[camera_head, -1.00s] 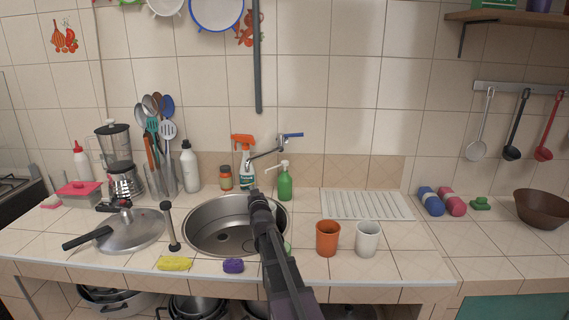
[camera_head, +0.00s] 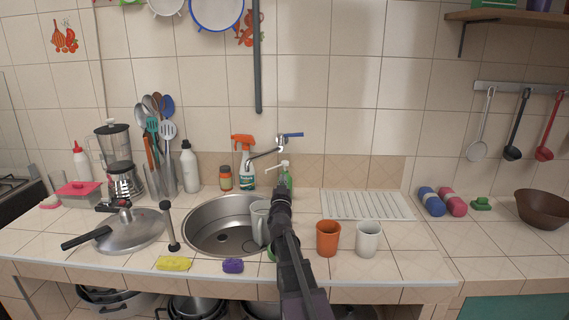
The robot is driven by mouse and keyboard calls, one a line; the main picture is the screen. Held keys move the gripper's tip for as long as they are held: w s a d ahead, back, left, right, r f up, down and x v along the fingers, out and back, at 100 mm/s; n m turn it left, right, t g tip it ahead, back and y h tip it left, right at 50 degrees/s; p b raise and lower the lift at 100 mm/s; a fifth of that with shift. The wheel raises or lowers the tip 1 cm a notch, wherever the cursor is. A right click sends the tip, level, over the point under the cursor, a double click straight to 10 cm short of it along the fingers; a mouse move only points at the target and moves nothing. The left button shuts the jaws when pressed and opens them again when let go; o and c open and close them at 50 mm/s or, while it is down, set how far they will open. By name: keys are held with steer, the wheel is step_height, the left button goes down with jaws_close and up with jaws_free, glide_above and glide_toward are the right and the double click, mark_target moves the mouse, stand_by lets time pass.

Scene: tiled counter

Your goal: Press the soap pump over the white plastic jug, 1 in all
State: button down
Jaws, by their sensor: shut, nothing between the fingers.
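The green soap bottle (camera_head: 289,180) with a white pump head (camera_head: 284,163) stands upright at the back of the counter, right of the tap. My gripper (camera_head: 281,193) is shut and empty, and in the picture it covers the lower part of the bottle. I cannot tell whether it touches the bottle. The white plastic jug (camera_head: 260,221) is at the right edge of the sink, left of my gripper. My arm hides its right side.
The sink (camera_head: 199,222) lies left of my arm. An orange cup (camera_head: 328,238) and a white cup (camera_head: 367,239) stand to the right. A spray bottle (camera_head: 247,168) and the tap (camera_head: 265,153) are behind. A ribbed drainboard (camera_head: 366,205) is bare.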

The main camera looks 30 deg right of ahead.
mark_target(284, 161)
steer(key=shift+p+x, duration=1.65)
steer(key=shift+x, duration=3.35)
